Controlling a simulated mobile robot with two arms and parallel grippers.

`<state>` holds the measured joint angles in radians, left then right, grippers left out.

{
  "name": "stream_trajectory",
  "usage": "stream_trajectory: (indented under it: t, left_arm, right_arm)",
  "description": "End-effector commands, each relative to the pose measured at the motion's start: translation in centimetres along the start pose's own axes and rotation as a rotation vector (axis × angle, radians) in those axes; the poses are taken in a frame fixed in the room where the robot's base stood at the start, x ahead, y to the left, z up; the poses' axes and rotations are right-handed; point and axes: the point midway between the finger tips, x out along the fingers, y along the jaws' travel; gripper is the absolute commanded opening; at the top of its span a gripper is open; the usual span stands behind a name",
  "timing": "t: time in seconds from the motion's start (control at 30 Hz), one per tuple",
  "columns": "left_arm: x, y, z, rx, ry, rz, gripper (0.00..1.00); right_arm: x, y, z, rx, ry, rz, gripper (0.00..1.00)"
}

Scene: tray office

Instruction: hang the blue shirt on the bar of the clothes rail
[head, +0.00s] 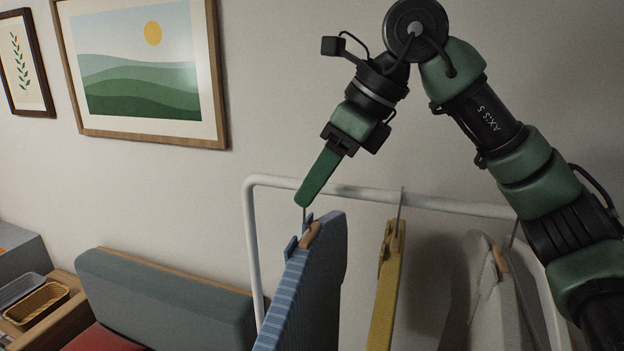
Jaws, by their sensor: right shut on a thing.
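The blue striped shirt (312,285) hangs on a wooden hanger (310,235) in the head view, at the left part of the clothes rail. The white bar (450,203) of the rail runs across behind it. My right gripper (302,203) comes down from above and is shut on the hanger's thin metal hook at the top. The gripper's fingers hide most of the hook, so I cannot tell whether it is over the bar. The shirt's lower part is cut off by the frame. My left gripper is not in view.
A yellow garment (386,290) and a grey-white garment (480,290) hang further right on the rail. A grey sofa (165,300) stands at left, with a wooden table holding a yellow basket (37,303). Framed pictures (145,70) hang on the wall.

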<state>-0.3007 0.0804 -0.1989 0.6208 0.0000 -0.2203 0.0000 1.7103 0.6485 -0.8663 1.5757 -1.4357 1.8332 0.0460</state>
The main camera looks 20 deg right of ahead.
Motion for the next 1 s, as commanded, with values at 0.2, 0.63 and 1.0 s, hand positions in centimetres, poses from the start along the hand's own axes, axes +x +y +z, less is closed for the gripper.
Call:
stream_trajectory:
  t: [0.2,0.63,1.0]
  left_arm:
    - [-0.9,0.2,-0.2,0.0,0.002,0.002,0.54]
    - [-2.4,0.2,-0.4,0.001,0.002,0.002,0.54]
    - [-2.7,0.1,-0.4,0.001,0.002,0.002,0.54]
  right_arm:
    - [-0.2,-1.8,0.1,0.003,-0.003,0.0,0.0]
    - [-0.3,-5.2,0.1,0.003,-0.003,0.0,0.0]
    - [0.6,-7.4,-0.3,0.0,-0.002,0.0,0.0]
